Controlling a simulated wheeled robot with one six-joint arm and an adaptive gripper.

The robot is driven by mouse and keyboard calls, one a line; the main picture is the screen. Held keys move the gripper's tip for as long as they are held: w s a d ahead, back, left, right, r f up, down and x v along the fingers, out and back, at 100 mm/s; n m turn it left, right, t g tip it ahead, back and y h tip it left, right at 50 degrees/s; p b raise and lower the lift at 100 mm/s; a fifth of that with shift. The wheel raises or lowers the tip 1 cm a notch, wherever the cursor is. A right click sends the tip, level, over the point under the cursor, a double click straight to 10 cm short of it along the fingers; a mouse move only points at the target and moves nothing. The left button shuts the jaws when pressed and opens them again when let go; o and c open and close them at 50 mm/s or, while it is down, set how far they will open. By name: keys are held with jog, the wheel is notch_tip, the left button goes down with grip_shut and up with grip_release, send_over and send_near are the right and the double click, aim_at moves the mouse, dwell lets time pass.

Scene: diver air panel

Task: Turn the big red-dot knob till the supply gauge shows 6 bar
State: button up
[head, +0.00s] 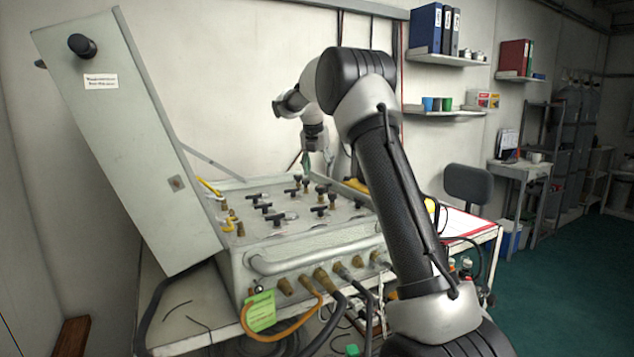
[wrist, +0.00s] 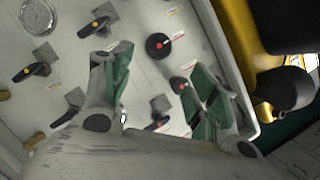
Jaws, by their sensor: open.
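The big red-dot knob (wrist: 158,46) is a round black knob with a red dot on the pale panel in the wrist view. A smaller dark knob with a red mark (wrist: 180,85) sits below it, close to the right finger. My gripper (wrist: 160,64) is open, its green-padded fingers apart and empty, with the big knob just beyond the gap between the tips. In the head view my gripper (head: 307,166) points down over the panel's far part. A round gauge (wrist: 36,15) shows at the wrist view's upper left; its reading is not legible, and I cannot tell whether it is the supply gauge.
The air panel (head: 315,247) carries several black lever handles and has a front rail and hoses. Its grey lid (head: 130,150) stands open at left. Lever valves (wrist: 95,27) lie left of the gripper. A yellow object (wrist: 232,45) borders the panel's right edge.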

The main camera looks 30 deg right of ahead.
aim_at(320, 186)
jog(key=x, duration=0.5)
jog(key=w+x, duration=0.1)
jog(key=x, duration=0.2)
jog(key=shift+d, duration=0.2)
jog(key=c, duration=1)
